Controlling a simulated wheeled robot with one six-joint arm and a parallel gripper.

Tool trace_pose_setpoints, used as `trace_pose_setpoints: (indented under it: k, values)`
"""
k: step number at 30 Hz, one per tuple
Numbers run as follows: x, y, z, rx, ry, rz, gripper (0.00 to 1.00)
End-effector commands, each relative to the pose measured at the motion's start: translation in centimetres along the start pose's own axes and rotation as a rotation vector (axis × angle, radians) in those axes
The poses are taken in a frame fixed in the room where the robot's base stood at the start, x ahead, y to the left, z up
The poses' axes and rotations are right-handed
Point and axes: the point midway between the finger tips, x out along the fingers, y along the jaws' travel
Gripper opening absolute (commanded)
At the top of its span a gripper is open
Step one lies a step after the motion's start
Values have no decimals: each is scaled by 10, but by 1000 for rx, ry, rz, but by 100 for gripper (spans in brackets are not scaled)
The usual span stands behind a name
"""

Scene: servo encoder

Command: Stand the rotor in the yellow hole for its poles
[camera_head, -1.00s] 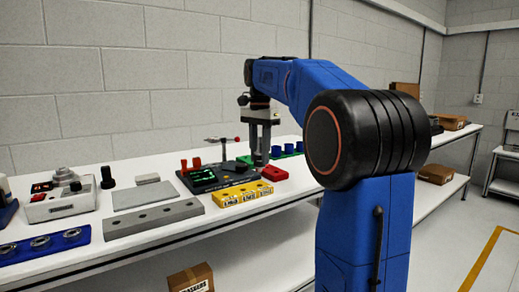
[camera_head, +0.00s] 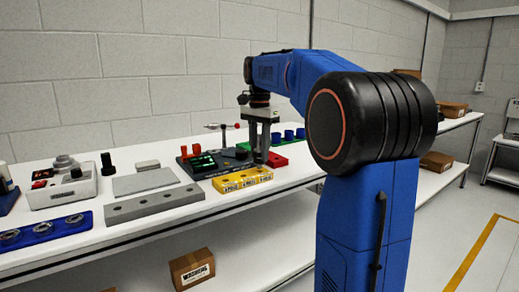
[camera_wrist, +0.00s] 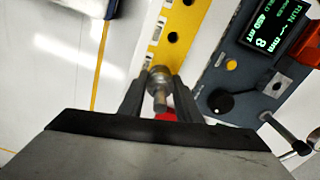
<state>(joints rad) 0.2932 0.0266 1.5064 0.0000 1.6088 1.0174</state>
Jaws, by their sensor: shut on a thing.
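The yellow block (camera_head: 242,180) lies at the front of the bench. It has a row of dark holes on top and pole labels along its front, too small to read surely. My gripper (camera_head: 262,160) hangs upright by the block's right end, in front of the red block. In the wrist view my gripper (camera_wrist: 158,100) is shut on the rotor (camera_wrist: 158,78), a small grey metal cylinder with a thinner shaft. There the rotor shows at the end of the yellow block (camera_wrist: 180,22), over or beside it; I cannot tell its height. The hole under it, if any, is hidden.
A dark panel (camera_head: 205,163) with a lit green display and knob stands behind the yellow block. A red block (camera_head: 277,160) is close to my gripper. A grey holed block (camera_head: 155,203) lies left. Blue cups (camera_head: 289,135) stand at the back right.

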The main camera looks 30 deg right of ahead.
Motion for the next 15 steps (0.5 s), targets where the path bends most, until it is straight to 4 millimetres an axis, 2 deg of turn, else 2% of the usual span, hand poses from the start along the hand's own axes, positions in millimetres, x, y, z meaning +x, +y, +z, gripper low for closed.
trace_pose_setpoints:
  k: [15]
  values:
    - [10, 0, 0, 0, 1, -1, 0]
